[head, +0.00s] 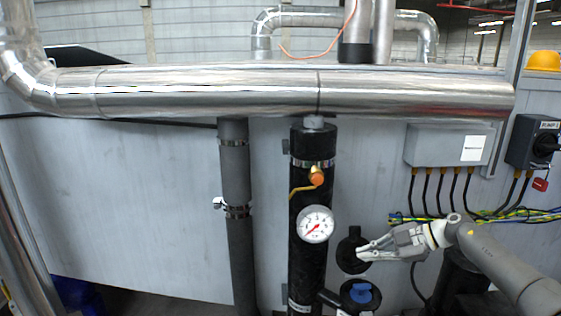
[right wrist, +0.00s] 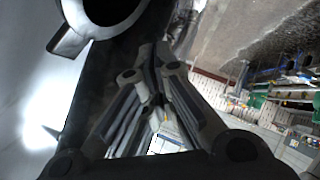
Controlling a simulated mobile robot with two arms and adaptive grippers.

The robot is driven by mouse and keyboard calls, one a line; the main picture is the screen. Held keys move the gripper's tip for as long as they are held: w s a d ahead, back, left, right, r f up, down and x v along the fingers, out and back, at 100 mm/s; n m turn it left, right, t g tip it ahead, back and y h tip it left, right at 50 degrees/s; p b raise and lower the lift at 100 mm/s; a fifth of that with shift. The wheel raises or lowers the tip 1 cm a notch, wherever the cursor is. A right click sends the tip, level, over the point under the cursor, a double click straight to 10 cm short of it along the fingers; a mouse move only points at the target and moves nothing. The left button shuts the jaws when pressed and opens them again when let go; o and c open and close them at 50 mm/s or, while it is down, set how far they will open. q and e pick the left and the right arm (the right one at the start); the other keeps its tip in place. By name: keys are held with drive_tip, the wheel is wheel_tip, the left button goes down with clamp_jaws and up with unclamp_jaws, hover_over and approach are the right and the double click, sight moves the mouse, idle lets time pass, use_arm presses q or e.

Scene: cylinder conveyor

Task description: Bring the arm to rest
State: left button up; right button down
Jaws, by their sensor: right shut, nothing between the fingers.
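My right arm (head: 510,268) comes in from the lower right in the head view. Its gripper (head: 362,253) points left, with its fingertips in front of or beside a dark round fitting (head: 347,262) right of the black pipe; contact cannot be told. The gripper is shut and empty. In the right wrist view its fingers (right wrist: 154,50) come together near the top middle, beside a dark surface. A ring-shaped metal opening (right wrist: 78,32) lies at the upper left there. My left gripper is not in view.
A blue-topped fitting (head: 361,294) sits below the gripper. A silver pipe (head: 200,90) crosses above. Cables hang from a grey box (head: 435,145). The left wall panel is clear.

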drive_tip(key=s+a+f+m+t+y, duration=0.1)
drive_tip(key=s+a+f+m+t, duration=0.15)
drive_tip(key=a+t, duration=0.45)
drive_tip(key=s+a+f+m+t+y, duration=0.1)
drive_tip(key=a+m+t, duration=0.15)
drive_tip(key=a, duration=0.85)
drive_tip(key=s+d+f+m+g+h, duration=0.1)
drive_tip(key=s+d+f+m+h, duration=0.45)
drive_tip(key=s+m, duration=0.2)
drive_tip(key=s+d+f+m+g+h, duration=0.1)
drive_tip(key=s+d+f+m+h, duration=0.45)
drive_tip(key=s, duration=0.35)
drive_tip(key=s+d+f+g+h, duration=0.1)
drive_tip(key=s+d+f+g, duration=0.15)
drive_tip(key=s, duration=0.55)
drive_tip(key=s+d+f+m+g, duration=0.1)
drive_tip(key=s+g, duration=0.2)
drive_tip(key=s, duration=0.6)
drive_tip(key=s+d+f+g+h, duration=0.1)
drive_tip(key=s+f+g, duration=0.15)
drive_tip(key=s, duration=0.55)
wheel_tip(320, 180, down, 26)
drive_tip(key=s+g, duration=0.2)
drive_tip(key=s+d+f, duration=0.3)
drive_tip(key=s+f, duration=1.2)
drive_tip(key=s, duration=0.1)
drive_tip(key=shift+s+f+g, duration=0.2)
drive_tip(key=shift+f+g, duration=0.05)
drive_tip(key=shift+g, duration=0.2)
